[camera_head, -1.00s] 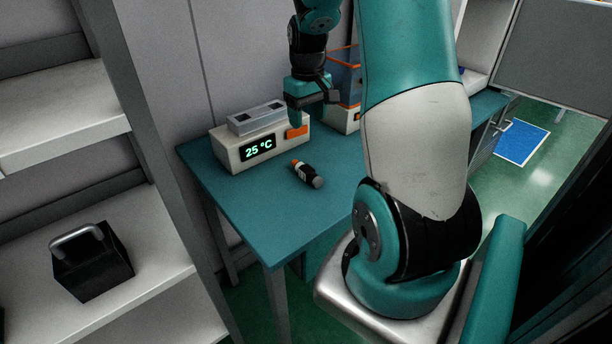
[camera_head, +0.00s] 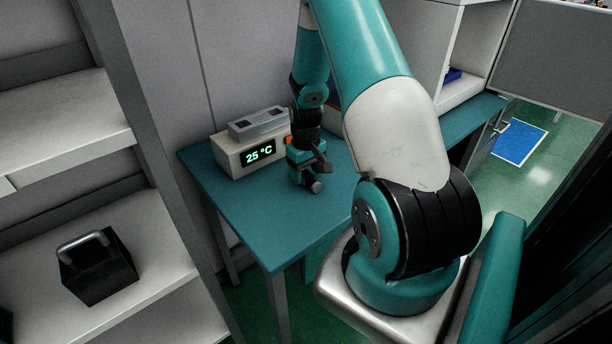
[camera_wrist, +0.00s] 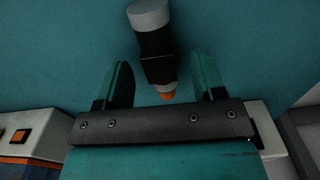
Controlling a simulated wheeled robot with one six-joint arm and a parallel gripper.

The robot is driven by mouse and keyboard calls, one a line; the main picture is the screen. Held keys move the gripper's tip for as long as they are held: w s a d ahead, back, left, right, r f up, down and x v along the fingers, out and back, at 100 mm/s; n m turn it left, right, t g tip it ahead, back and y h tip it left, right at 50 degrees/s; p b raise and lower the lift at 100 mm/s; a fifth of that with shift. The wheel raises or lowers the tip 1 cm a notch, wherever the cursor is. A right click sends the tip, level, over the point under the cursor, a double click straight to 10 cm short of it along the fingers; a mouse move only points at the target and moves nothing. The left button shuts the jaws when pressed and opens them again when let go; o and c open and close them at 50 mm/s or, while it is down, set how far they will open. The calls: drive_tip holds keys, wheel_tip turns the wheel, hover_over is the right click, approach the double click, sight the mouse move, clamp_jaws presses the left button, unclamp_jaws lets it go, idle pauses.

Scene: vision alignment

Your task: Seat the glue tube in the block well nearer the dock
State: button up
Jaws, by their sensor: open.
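The glue tube (camera_wrist: 155,45), dark with a grey cap and orange tip, lies on the teal table. In the head view only its grey end (camera_head: 316,187) shows clearly; my gripper hides the rest. My gripper (camera_head: 307,175) is low over it. In the wrist view my open gripper (camera_wrist: 162,62) has one finger on each side of the tube's tip half, with gaps to both. The grey metal block (camera_head: 258,122) with dark wells sits on a white unit (camera_head: 232,158) reading 25 °C, left of my gripper. I cannot tell which thing is the dock.
The teal table (camera_head: 250,210) is clear in front. In the wrist view a white box with an orange button (camera_wrist: 20,136) stands lower left, and a pale object (camera_wrist: 268,120) lower right. A shelf (camera_head: 150,250) with a black handled weight (camera_head: 98,270) stands left.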

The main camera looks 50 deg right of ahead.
sight(306, 174)
drive_tip(key=shift+f, duration=0.8)
drive_tip(key=c, duration=1.1)
drive_tip(key=shift+a+r+b, duration=0.1)
drive_tip(key=shift+r+b, duration=0.95)
drive_tip(key=shift+r, duration=9)
